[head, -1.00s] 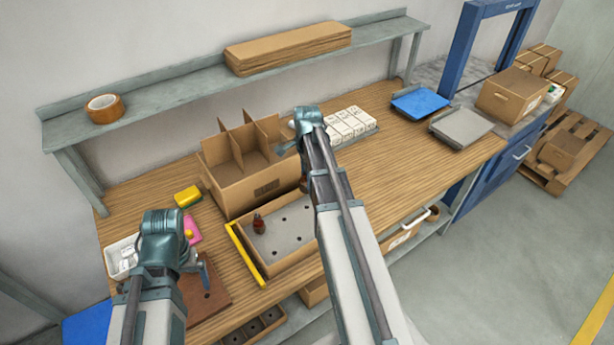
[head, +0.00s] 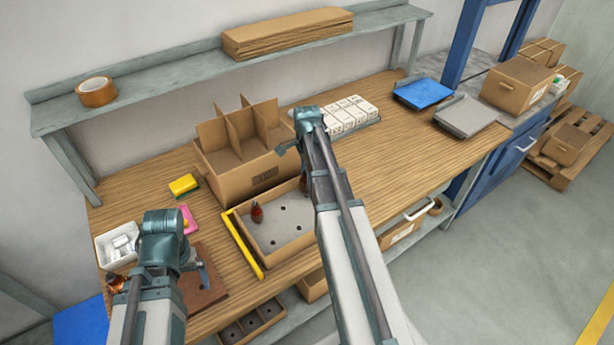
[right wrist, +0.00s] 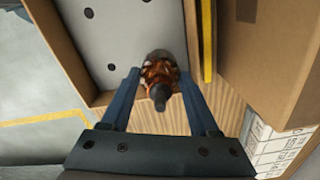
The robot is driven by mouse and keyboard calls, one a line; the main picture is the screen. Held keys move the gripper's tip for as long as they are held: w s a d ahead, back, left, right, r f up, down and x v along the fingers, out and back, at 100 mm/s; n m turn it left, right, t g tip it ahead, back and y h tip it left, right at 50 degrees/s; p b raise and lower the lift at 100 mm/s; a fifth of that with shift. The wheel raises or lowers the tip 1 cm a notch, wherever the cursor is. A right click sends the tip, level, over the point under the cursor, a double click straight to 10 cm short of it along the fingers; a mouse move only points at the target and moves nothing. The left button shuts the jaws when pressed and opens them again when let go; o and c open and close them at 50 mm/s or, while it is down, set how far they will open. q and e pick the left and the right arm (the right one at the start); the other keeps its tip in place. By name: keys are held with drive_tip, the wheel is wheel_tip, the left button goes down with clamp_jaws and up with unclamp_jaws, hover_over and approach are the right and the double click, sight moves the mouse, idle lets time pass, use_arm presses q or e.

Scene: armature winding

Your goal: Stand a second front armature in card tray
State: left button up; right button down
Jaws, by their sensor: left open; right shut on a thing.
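The card tray (head: 290,256) is a cardboard box with a grey, holed insert. One reddish armature (head: 257,212) stands in it near the left end. My right gripper (right wrist: 160,88) is shut on a second armature (right wrist: 160,68), copper with a dark shaft, above the tray's edge region. In the head view this armature (head: 304,184) only peeks out beside my right arm, which hides most of the gripper. Whether it touches the insert cannot be told. My left gripper (head: 196,268) is open, over a brown block at the left; its fingertips are partly hidden.
A divided cardboard box (head: 250,178) stands right behind the tray. A yellow strip (head: 243,245) runs along the tray's left end. A white bin (head: 117,245), yellow sponge (head: 183,185) and white boxes (head: 348,115) are around.

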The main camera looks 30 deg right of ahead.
use_arm(q)
drive_tip(key=shift+f+b, duration=0.4)
drive_tip(key=shift+f, duration=0.1)
use_arm(e)
drive_tip(key=shift+f, duration=0.45)
use_arm(q)
drive_tip(key=shift+f, duration=0.2)
use_arm(e)
drive_tip(key=shift+f, duration=0.25)
use_arm(q)
drive_tip(key=shift+f+b, duration=0.3)
drive_tip(key=shift+b, duration=0.2)
use_arm(e)
drive_tip(key=shift+f, duration=0.3)
drive_tip(key=shift+c, duration=0.8)
unclamp_jaws()
use_arm(q)
drive_tip(key=shift+r, duration=0.1)
use_arm(e)
drive_tip(key=shift+r, duration=0.15)
